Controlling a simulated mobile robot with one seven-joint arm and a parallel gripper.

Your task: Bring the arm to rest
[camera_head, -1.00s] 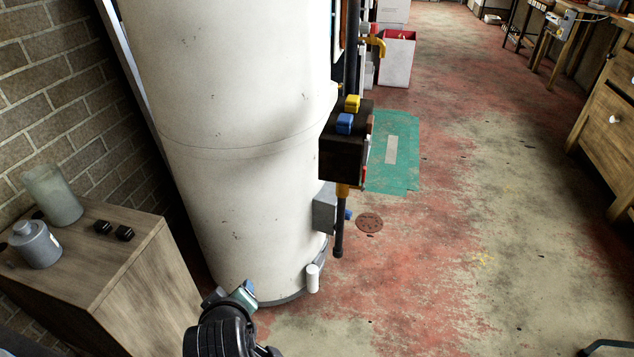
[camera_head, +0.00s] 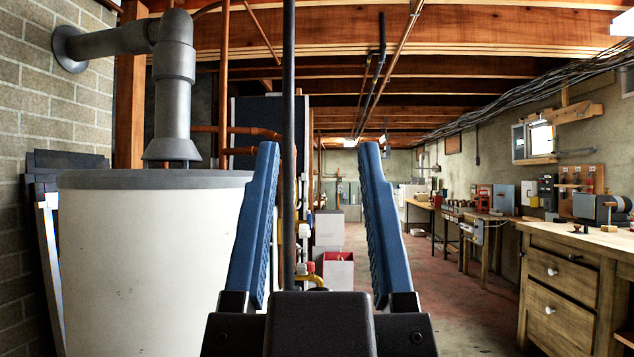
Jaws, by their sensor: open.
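My gripper (camera_head: 318,150) stands upright in the middle of the head view, close to the camera. Its two long blue fingers point up and are spread wide apart. Nothing is held between them; only the far room shows through the gap. The black gripper body fills the bottom middle. The rest of my arm is out of view below.
A large white tank (camera_head: 145,265) with a grey flue pipe (camera_head: 172,85) stands at the left. A wooden drawer cabinet (camera_head: 565,285) stands at the right. An open box (camera_head: 338,271) sits on the floor beyond my gripper. The red floor (camera_head: 470,305) at right centre is clear.

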